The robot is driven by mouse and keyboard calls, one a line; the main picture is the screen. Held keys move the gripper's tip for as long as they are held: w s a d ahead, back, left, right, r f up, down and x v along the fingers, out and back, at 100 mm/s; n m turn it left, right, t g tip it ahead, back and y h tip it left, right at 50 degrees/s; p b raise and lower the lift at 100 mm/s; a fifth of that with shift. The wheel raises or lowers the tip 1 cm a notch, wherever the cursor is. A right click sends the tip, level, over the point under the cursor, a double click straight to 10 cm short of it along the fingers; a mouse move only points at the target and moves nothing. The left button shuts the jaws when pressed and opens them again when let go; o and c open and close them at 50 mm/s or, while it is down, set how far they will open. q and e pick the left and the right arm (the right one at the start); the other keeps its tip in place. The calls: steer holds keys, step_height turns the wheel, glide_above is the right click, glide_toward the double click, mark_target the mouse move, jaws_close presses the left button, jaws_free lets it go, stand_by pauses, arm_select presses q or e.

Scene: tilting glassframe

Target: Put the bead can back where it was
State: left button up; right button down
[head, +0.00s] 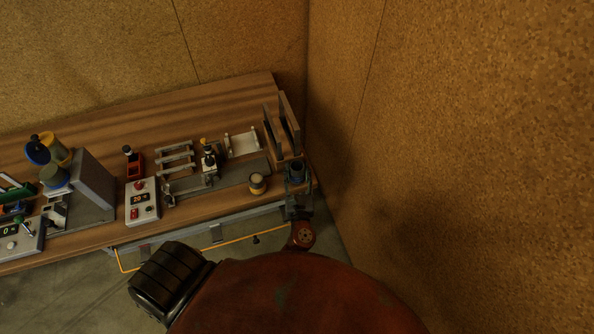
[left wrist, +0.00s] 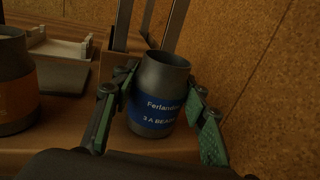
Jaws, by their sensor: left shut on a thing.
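The can is upright and open at the top. In the head view the can (head: 295,172) shows dark at the right end of the wooden bench, with my left gripper (head: 297,190) at its near side. I cannot tell whether its base touches the bench. My right gripper is not in view.
A control box (head: 142,202) and a clamp fixture (head: 209,160) are farther left. A cork wall (head: 450,150) is close on the right.

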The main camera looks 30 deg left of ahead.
arm_select(q)
steer(key=o, duration=1.3)
steer(key=shift+f, duration=0.1)
steer(key=shift+r, duration=0.2)
steer(key=b+v, duration=0.1)
steer(key=v, duration=1.1)
